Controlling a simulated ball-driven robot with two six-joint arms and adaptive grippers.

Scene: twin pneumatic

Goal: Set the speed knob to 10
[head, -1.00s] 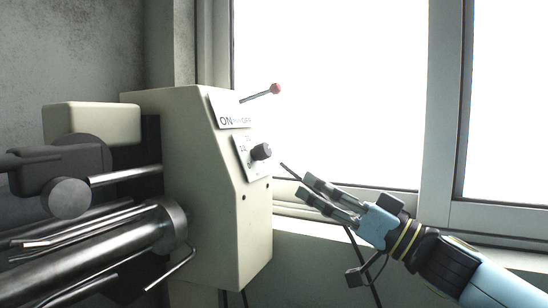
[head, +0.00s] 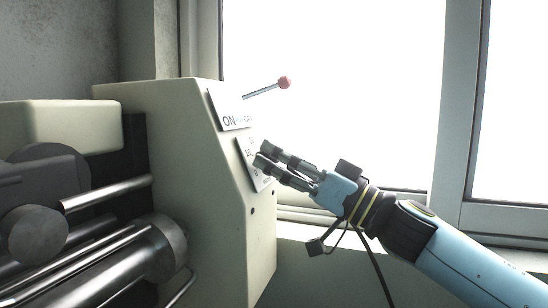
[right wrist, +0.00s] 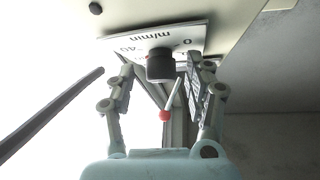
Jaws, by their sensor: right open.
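The speed knob, a dark round knob (right wrist: 160,66), stands out from its white scale plate (right wrist: 125,48) in the right wrist view. The plate shows "m/min", "40" and "0"; I cannot read the knob's setting. In the head view my right gripper (head: 260,153) is at the scale plate (head: 246,152) and hides the knob. In the right wrist view the same gripper (right wrist: 163,80) is open, with one finger on each side of the knob. I cannot tell whether either finger touches it. My left gripper is not in view.
The cream machine housing (head: 190,150) carries an ON/OFF plate (head: 232,110) and a lever with a red ball (head: 285,82) above the knob. The red ball also shows in the right wrist view (right wrist: 165,115). Metal rollers (head: 110,255) lie at left; a window is behind.

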